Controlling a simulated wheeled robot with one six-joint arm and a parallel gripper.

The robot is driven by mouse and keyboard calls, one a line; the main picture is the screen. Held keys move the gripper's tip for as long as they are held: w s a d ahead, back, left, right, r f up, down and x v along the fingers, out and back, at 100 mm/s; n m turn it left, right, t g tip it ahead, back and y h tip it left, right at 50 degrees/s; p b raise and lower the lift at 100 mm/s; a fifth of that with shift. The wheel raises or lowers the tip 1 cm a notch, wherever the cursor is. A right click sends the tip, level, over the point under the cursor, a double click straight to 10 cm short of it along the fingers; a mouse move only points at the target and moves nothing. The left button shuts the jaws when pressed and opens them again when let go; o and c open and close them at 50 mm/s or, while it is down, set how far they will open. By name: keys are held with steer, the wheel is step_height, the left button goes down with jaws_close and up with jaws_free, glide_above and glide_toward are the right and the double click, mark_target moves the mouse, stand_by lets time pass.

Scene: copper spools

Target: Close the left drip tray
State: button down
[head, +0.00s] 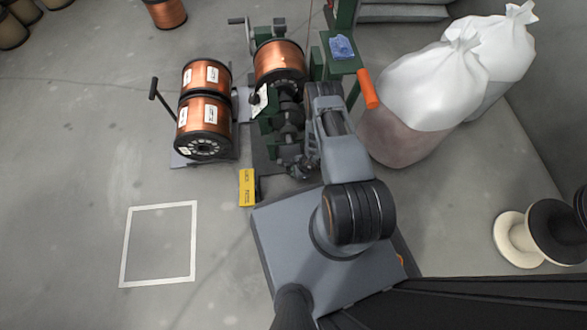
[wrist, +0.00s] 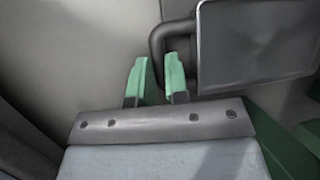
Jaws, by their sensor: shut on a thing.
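In the wrist view, the green-tipped fingers of my gripper (wrist: 155,68) are closed around a dark bent handle (wrist: 157,40). The handle joins a flat dark grey drip tray (wrist: 258,45) at the upper right. In the head view my gripper (head: 301,168) is low beside the green winding machine (head: 267,122), at its near end. The fingers and handle are too small and covered there to make out. A dark flat plate (head: 262,166) lies low by the machine's near end; I cannot tell whether it is the tray. How far the tray stands out is not clear.
Copper spools (head: 203,112) stand on a stand left of the machine. A yellow block (head: 247,187) is on the floor close to my base. White sacks (head: 430,85) stand to the right. A white floor square (head: 125,245) and the floor around it are clear.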

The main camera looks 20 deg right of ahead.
steer(key=shift+w, duration=0.5)
steer(key=shift+w+d, duration=0.1)
steer(key=c, duration=1.1)
jaws_free()
steer(key=p+v, duration=0.6)
steer(key=v, duration=0.7)
steer(key=shift+s+d+r+p, duration=0.2)
steer(key=shift+d+r+p, duration=0.05)
steer(key=shift+r+p, duration=0.05)
